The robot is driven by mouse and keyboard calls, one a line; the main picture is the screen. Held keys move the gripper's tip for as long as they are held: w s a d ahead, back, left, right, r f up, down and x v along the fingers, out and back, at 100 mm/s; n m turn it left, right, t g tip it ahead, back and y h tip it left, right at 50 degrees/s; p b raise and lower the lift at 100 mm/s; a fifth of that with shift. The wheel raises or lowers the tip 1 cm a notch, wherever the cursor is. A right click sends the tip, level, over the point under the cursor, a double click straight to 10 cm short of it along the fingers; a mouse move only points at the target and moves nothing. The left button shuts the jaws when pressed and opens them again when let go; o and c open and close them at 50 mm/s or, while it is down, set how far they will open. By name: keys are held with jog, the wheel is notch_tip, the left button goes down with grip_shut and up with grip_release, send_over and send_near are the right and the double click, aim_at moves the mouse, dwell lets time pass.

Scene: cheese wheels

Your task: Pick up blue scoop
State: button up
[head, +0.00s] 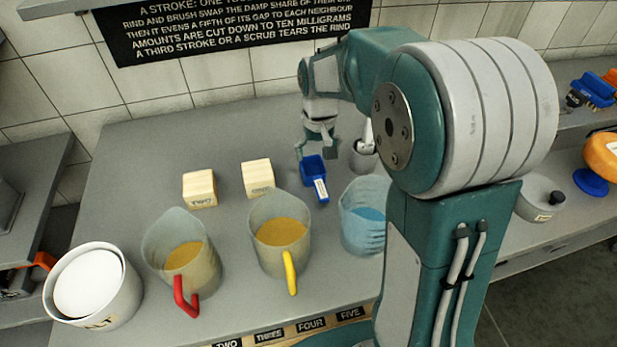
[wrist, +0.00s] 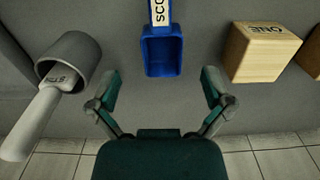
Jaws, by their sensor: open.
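The blue scoop (head: 311,168) lies on the grey worktop behind the jugs, its handle with a white label pointing toward the front. In the wrist view the scoop's square bowl (wrist: 162,55) is at the top centre, its labelled handle cut off by the top edge. My gripper (head: 319,143) is just behind the scoop in the head view. In the wrist view its fingers (wrist: 160,86) are spread wide and empty, with the bowl ahead of and between their lines. I see no contact with the scoop.
A grey cup with a pale handle (wrist: 68,52) stands left in the wrist view. A wooden block marked ONE (wrist: 258,58) is right. Red-handled (head: 205,262), yellow-handled (head: 265,258) and blue-filled jugs (head: 365,232) stand in front. A white pot (head: 112,305) is front left.

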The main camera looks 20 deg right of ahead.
aim_at(314, 174)
notch_tip(314, 174, down, 3)
jog(key=shift+d+r, duration=0.1)
jog(key=shift+r, duration=0.1)
jog(key=f, duration=0.5)
jog(key=shift+w+a, duration=0.25)
jog(key=shift+a, duration=0.1)
jog(key=shift+d+f, duration=0.15)
jog(key=shift+f, duration=0.2)
jog(key=shift+c, duration=0.3)
jog(key=c, duration=0.9)
